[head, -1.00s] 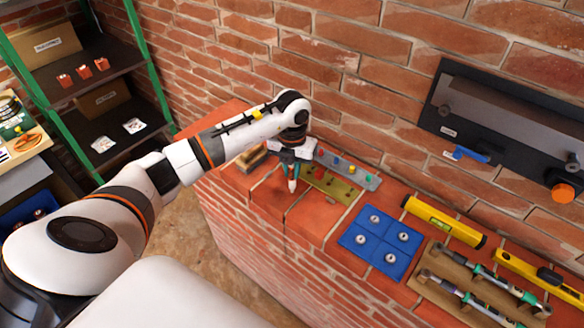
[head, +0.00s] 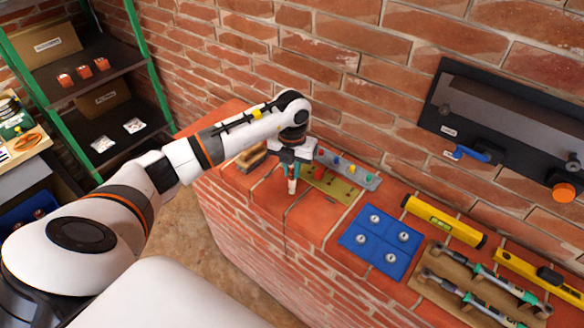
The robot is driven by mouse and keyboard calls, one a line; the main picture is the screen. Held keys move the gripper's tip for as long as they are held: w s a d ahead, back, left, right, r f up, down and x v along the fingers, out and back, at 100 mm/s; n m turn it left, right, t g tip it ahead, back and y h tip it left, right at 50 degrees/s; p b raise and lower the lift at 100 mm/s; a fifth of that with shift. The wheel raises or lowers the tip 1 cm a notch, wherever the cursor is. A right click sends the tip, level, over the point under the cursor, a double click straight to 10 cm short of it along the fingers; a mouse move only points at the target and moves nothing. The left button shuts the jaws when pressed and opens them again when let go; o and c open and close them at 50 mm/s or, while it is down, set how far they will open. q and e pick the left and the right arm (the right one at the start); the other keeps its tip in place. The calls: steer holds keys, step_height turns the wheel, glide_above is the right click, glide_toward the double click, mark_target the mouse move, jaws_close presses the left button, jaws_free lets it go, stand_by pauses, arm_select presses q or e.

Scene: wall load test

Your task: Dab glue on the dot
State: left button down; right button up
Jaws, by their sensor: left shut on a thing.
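My left gripper (head: 292,166) points down over the brick ledge (head: 318,217). It is shut on a slim glue bottle (head: 292,184) with a teal upper part and a pale lower end. The bottle is upright, its lower end at or just above the bricks; I cannot tell whether it touches. The dot does not show clearly; the bottle and gripper may hide it. My right gripper is not in view.
Beside the bottle are an olive plate (head: 334,187) and a grey strip with coloured pegs (head: 352,174). A brush (head: 252,157) lies to the left. Rightward are a blue mat (head: 381,240), a yellow level (head: 444,221) and a wooden tool tray (head: 462,292). A black panel (head: 510,130) hangs above.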

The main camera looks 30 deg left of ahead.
arm_select(q)
steer(key=shift+r+p, duration=1.8)
steer(key=shift+r, duration=1.2)
